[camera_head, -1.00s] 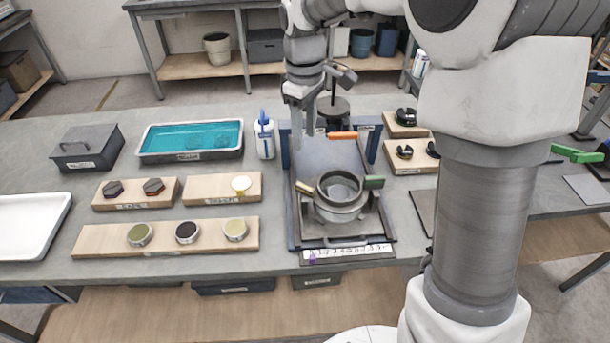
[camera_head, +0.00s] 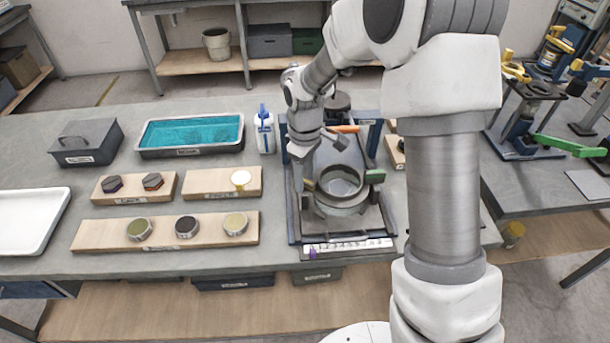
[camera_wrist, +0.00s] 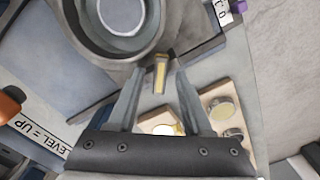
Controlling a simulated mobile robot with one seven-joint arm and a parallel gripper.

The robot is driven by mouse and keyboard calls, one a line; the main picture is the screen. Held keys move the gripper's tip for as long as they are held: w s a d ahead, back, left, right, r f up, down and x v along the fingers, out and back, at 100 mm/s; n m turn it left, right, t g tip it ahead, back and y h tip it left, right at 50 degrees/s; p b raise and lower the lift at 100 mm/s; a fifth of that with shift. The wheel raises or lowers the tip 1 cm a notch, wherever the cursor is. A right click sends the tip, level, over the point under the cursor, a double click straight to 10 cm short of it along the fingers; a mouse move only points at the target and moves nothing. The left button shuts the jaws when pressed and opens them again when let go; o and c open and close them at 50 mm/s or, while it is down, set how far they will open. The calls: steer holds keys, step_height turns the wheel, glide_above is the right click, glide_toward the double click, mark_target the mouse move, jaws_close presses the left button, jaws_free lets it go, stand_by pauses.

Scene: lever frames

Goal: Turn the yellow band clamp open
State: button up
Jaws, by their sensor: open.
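The yellow band clamp's short yellow lever (camera_wrist: 161,74) sticks out from the side of the round grey housing (camera_wrist: 83,38) in the wrist view. In the head view only a bit of the yellow lever (camera_head: 309,185) shows at the housing's left side, beside my gripper. My gripper (camera_wrist: 160,70) is open, with one finger on each side of the lever's yellow end. I cannot tell whether either finger touches it. In the head view my gripper (camera_head: 303,175) is low at the left of the housing (camera_head: 340,206), partly hidden by its own wrist.
A green lever (camera_head: 375,176) is on the housing's right and an orange lever (camera_head: 345,129) behind it. A white-blue bottle (camera_head: 264,132) stands left of the fixture. Wooden boards with lids and knobs (camera_head: 165,234) lie further left. My arm covers the right side.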

steer(key=shift+c, duration=0.2)
jaws_close()
steer(key=shift+m, duration=0.4)
steer(key=m+b, duration=0.1)
steer(key=m, duration=0.3)
steer(key=shift+a+m, duration=0.1)
steer(key=shift+m, duration=0.3)
steer(key=m, duration=0.4)
steer(key=shift+r+m+b, duration=0.1)
steer(key=shift+m+b, duration=0.25)
steer(key=shift+m, duration=0.35)
steer(key=shift+o, duration=0.2)
jaws_free()
